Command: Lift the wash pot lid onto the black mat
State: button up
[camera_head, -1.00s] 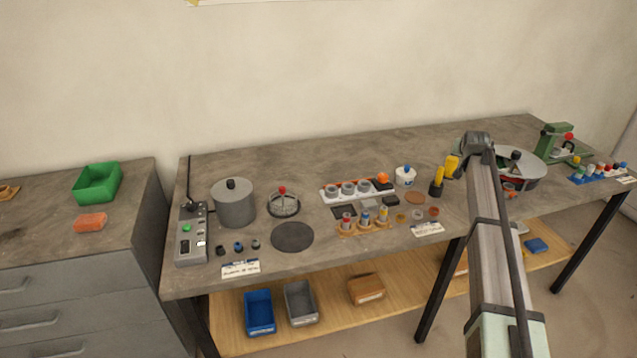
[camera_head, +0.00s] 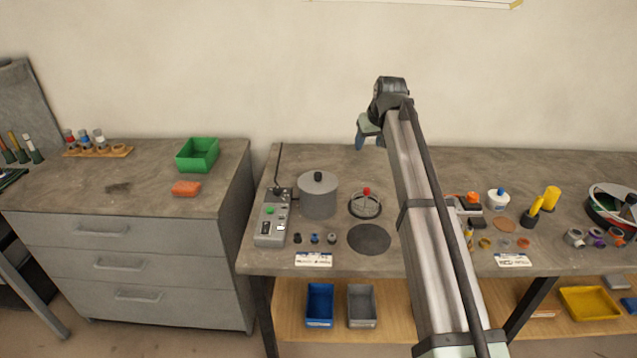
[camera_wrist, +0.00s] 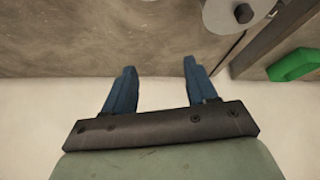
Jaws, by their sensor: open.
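The wash pot (camera_head: 318,200) is a grey cylinder on the left part of the workbench. Its grey lid (camera_head: 307,180) with a black knob sits on top. The lid also shows partly at the top edge of the wrist view (camera_wrist: 222,16). The black mat (camera_head: 369,239) is a flat dark disc, bare, in front and to the right of the pot. My gripper (camera_head: 362,142) is by the back wall, above and to the right of the pot. In the wrist view my gripper (camera_wrist: 159,68) has its two blue fingers apart with nothing between them.
My arm hides part of the bench right of the mat. A green bin (camera_head: 198,155) is on the left cabinet.

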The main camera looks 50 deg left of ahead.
jog(key=s+a+r+n+g, duration=0.25)
jog(key=s+a, duration=0.35)
jog(key=s, duration=0.6)
send_over(318, 174)
jog(key=d, duration=0.1)
jog(key=shift+t, duration=0.45)
jog(key=f, duration=0.7)
jog(key=shift+s+d+f, duration=0.2)
jog(key=shift+s+f, duration=0.1)
jog(key=shift+s, duration=0.05)
jog(key=shift+d+f+x, duration=0.1)
jog(key=shift+d+x, duration=0.1)
jog(key=shift+x, duration=0.7)
jog(key=shift+d+f+x, duration=0.1)
jog(key=shift+d+x, duration=0.1)
jog(key=shift+x, duration=0.75)
jog(key=shift+d+f+x, duration=0.1)
jog(key=shift+d+x, duration=0.05)
jog(key=shift+x, duration=0.75)
jog(key=shift+w+r, duration=0.1)
grip_shut()
